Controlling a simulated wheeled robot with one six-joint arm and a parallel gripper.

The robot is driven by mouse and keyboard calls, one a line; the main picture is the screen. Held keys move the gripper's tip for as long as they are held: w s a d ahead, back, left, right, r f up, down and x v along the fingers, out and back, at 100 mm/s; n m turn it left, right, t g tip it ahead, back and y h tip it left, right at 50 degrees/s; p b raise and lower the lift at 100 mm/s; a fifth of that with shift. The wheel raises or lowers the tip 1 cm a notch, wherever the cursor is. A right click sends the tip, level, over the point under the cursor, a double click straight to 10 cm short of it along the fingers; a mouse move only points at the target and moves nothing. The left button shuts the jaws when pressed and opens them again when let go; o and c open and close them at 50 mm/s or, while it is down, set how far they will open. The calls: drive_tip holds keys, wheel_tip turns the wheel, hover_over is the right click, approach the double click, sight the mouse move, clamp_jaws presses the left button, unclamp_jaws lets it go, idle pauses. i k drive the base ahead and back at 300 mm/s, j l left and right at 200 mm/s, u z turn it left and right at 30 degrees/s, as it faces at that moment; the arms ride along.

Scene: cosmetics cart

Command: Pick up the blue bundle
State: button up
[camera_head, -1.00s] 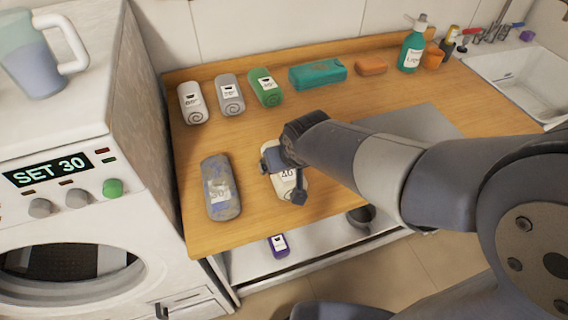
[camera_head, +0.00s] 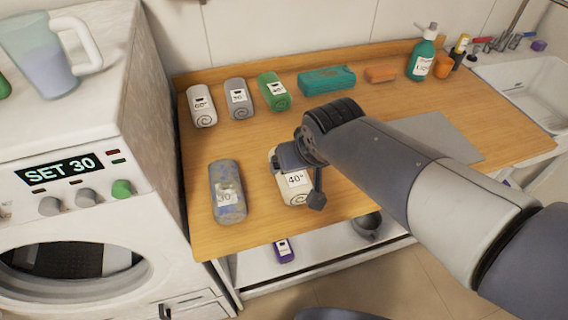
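The blue bundle (camera_head: 227,194) is a mottled blue-grey roll with a pale label, lying near the left front of the wooden counter. A cream bundle (camera_head: 293,188) labelled 40° lies to its right. My gripper (camera_head: 302,178) is over the cream bundle, to the right of the blue bundle and apart from it. Its two fingers look spread, one at the cream bundle's upper left and one at its right. Part of the cream bundle is hidden by the gripper. I cannot tell whether the fingers touch it.
White (camera_head: 201,106), grey (camera_head: 238,99) and green (camera_head: 273,92) rolls stand along the back, with a teal bundle (camera_head: 327,80) and orange bar (camera_head: 381,74). A washer (camera_head: 150,130) showing SET 30 borders the left. A purple item (camera_head: 284,250) sits on the lower shelf.

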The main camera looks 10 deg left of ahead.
sight(228, 199)
drive_tip(key=k+j+z, duration=0.2)
drive_tip(key=j, duration=0.2)
drive_tip(key=k+j+z, duration=0.2)
drive_tip(key=j, duration=0.25)
drive_tip(key=k+j+z, duration=0.2)
drive_tip(key=j, duration=0.15)
